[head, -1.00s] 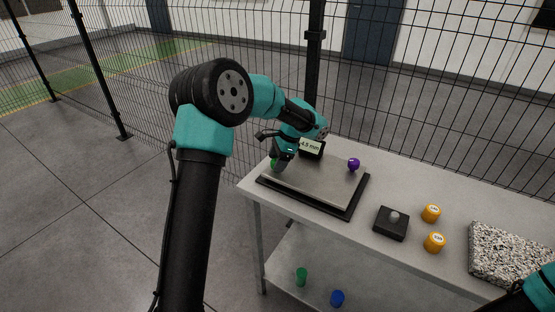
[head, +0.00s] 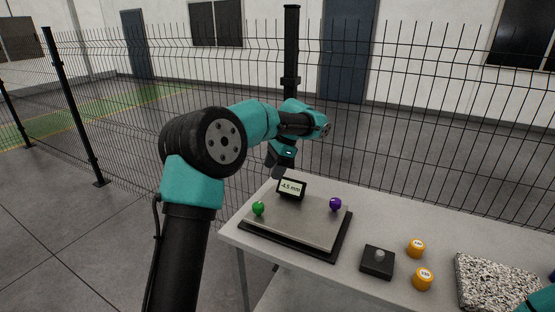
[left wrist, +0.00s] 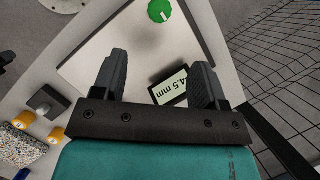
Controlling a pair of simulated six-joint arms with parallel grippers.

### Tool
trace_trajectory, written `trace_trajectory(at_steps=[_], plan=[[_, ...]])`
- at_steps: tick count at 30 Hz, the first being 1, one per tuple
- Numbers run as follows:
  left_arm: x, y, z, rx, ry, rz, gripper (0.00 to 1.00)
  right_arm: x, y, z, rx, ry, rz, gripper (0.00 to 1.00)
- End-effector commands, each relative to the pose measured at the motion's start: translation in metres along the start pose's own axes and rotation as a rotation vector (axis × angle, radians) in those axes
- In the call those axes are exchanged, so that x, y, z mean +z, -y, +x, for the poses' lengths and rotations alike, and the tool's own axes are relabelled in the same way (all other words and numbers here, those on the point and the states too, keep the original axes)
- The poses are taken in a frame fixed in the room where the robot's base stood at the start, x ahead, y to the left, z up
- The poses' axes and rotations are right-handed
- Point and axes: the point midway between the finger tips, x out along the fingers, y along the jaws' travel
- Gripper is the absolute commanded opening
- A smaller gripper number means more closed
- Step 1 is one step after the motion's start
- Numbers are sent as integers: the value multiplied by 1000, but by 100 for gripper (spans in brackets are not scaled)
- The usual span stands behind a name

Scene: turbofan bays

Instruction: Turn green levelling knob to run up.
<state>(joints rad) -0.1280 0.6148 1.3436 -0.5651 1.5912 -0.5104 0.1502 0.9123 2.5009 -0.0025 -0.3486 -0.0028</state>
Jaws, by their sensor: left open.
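The green levelling knob (head: 258,208) stands at the left corner of a grey plate (head: 297,222) on the table. The knob (left wrist: 160,10) also shows at the top of the left wrist view, with a white mark on it. A small display (head: 291,188) behind the plate reads about -4.5 mm. My left gripper (head: 280,168) is above and behind the display, apart from the knob. In the left wrist view its two fingers (left wrist: 158,70) are spread and empty, with the display (left wrist: 168,86) seen between them. My right gripper is out of view.
A purple knob (head: 335,204) sits at the plate's right side. A black box with a grey knob (head: 377,262), two orange cylinders (head: 416,248) and a speckled slab (head: 495,282) lie to the right. A wire fence (head: 420,130) stands behind the table.

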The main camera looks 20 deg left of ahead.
Motion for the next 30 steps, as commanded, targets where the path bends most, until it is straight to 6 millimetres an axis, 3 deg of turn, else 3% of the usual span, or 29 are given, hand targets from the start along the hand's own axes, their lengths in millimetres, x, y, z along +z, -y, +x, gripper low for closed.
trace_trajectory(at_steps=[3, 9, 25, 30], plan=[[-1, 0, -18, -2, -2, -1, 66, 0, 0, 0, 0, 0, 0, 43], [-1, 0, -30, 0, 0, 0, 66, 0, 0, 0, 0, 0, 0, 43], [1, 2, -30, 2, -4, -3, 66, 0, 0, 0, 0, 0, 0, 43], [21, 23, -21, 14, -54, -47, 66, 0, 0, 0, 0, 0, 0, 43]])
